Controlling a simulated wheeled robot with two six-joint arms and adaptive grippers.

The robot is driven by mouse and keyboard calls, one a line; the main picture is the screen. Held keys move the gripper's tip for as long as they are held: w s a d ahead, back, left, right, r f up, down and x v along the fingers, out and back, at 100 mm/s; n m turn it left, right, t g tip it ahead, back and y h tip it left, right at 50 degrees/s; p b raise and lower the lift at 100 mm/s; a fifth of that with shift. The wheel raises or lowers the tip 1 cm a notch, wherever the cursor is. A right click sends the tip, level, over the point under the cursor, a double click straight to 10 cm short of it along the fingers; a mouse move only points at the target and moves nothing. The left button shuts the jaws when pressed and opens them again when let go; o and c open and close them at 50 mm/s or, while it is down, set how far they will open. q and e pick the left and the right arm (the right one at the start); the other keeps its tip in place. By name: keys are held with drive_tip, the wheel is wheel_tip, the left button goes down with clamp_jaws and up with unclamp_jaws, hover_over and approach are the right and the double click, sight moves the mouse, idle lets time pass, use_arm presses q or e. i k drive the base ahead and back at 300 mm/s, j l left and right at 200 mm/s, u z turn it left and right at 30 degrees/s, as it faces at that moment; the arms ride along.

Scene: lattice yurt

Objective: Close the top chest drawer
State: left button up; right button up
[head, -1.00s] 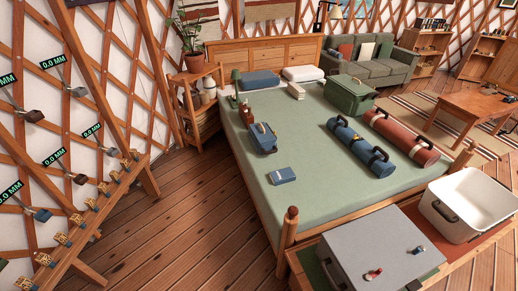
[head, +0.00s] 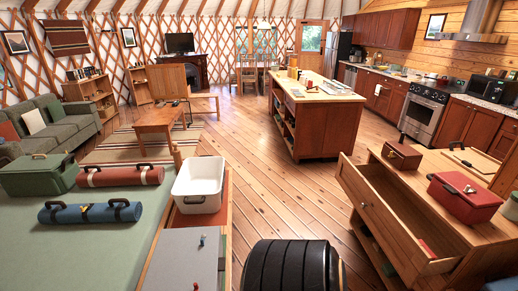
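The wooden chest (head: 462,228) stands at the right in the head view. Its top drawer (head: 378,213) is pulled well out to the left, with its knobbed front facing the aisle and its inside showing from above. A small red thing lies in the near end of the drawer; what it is I cannot tell. A dark red box (head: 402,155) and a red box (head: 464,197), both with black handles, stand on the chest top. Neither of my grippers is in view.
Bare plank floor (head: 262,200) lies between the chest and the bed (head: 95,250). A white tub (head: 200,186) stands on a bench at the bed's end. The kitchen island (head: 322,125) stands beyond the chest, with counters along the right wall.

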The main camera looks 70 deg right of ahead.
sight(397, 218)
drive_tip(key=z, duration=3.5)
